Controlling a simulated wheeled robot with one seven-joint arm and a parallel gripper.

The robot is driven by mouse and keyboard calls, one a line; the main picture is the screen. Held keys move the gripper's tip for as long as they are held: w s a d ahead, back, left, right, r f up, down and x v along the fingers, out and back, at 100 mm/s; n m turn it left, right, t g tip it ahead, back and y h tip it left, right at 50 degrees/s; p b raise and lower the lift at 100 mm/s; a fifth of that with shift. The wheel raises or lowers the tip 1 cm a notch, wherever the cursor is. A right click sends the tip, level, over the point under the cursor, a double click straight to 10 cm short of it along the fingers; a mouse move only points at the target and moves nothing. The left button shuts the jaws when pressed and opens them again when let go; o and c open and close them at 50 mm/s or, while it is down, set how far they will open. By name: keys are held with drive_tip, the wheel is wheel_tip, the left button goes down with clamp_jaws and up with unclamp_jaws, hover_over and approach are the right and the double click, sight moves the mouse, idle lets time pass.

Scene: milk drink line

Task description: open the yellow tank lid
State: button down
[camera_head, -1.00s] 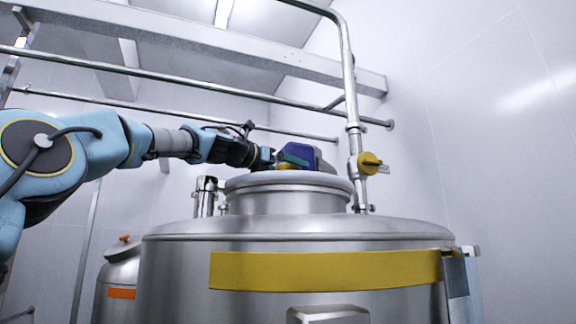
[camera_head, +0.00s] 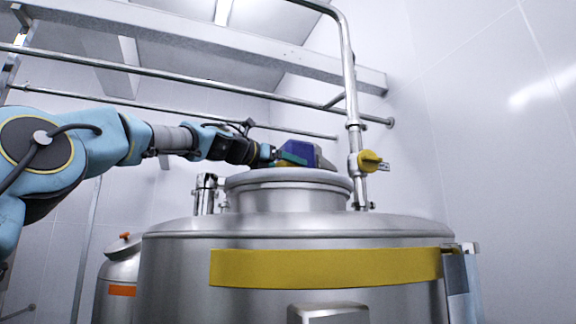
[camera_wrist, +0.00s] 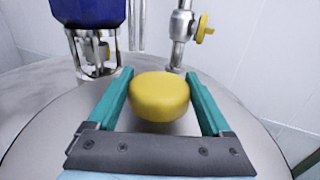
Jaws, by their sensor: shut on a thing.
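The steel tank (camera_head: 300,228) has a yellow band and a round raised neck with a lid (camera_head: 335,177) on top. A round yellow knob (camera_wrist: 159,93) stands on the lid between the two teal fingers in the wrist view. My gripper (camera_wrist: 158,74) is shut on this knob, with a finger on each side. In the head view my gripper (camera_head: 286,157) reaches in from the left just above the lid. The lid looks seated on the neck. The knob is mostly hidden by the fingers in the head view.
A blue body (camera_wrist: 88,10) on metal legs stands beyond the knob. A vertical pipe (camera_head: 351,120) with a yellow valve handle (camera_head: 370,161) rises right of the lid. Horizontal rails (camera_head: 200,78) cross behind my arm. A smaller tank (camera_head: 118,275) stands at the lower left.

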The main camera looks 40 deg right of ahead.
drive_tip(key=shift+s, duration=0.15)
drive_tip(key=shift+s+a+m+g, duration=0.3)
drive_tip(key=shift+s+m+g, duration=0.15)
drive_tip(key=shift+g, duration=0.25)
drive_tip(key=s+a+m+g+y, duration=0.1)
drive_tip(key=s+a+m+g, duration=0.1)
drive_tip(key=s+g, duration=0.1)
drive_tip(key=s+a+m+g+y, duration=0.1)
drive_tip(key=s+a+m+g, duration=0.1)
drive_tip(key=s+a+g, duration=0.1)
drive_tip(key=s+a+m+g+y, duration=0.1)
drive_tip(key=s+a+m+g, duration=0.1)
drive_tip(key=g, duration=0.1)
drive_tip(key=shift+s+a+b, duration=0.3)
drive_tip(key=shift+s+a, duration=0.1)
drive_tip(key=s+a+m+g+y+p, duration=0.3)
drive_tip(key=a+m+g+y, duration=0.4)
drive_tip(key=a, duration=0.5)
drive_tip(key=shift+s+y+p, duration=0.15)
drive_tip(key=shift+y+p, duration=0.7)
drive_tip(key=shift+y, duration=0.05)
drive_tip(key=shift+a, duration=0.1)
